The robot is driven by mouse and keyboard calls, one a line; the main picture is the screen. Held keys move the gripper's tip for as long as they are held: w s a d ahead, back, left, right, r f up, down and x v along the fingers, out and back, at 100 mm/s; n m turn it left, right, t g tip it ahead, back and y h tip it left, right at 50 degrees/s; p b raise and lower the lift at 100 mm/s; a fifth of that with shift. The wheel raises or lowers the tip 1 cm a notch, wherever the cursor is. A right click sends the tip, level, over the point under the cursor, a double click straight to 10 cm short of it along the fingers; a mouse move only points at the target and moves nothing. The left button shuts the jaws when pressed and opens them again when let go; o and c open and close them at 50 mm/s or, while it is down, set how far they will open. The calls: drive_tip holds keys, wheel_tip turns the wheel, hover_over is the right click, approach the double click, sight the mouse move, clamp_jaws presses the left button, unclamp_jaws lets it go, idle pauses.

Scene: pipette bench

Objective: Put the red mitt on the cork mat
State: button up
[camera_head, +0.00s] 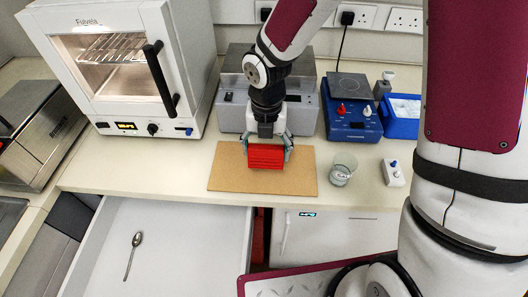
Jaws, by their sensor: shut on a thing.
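The red mitt (266,157) is a ribbed red piece between the fingers of my gripper (267,153). My gripper points down and is shut on the mitt. The cork mat (226,178) is a flat tan rectangle on the bench, and the mitt is over its middle. I cannot tell whether the mitt touches the mat or hangs just above it. The gripper and wrist hide the mat's back middle part.
A glass beaker (343,170) and a small white switch box (393,173) stand right of the mat. A white oven (110,65), a grey bath (231,105) and a blue hotplate (350,121) stand behind. An open drawer (190,240) below holds a spoon (133,254).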

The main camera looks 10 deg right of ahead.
sight(264, 154)
drive_tip(key=shift+w+a+f, duration=0.1)
drive_tip(key=shift+w+a, duration=0.1)
drive_tip(key=shift+w, duration=0.45)
drive_tip(key=shift+f, duration=1.7)
drive_tip(key=shift+f, duration=0.15)
drive_tip(key=o, duration=1.2)
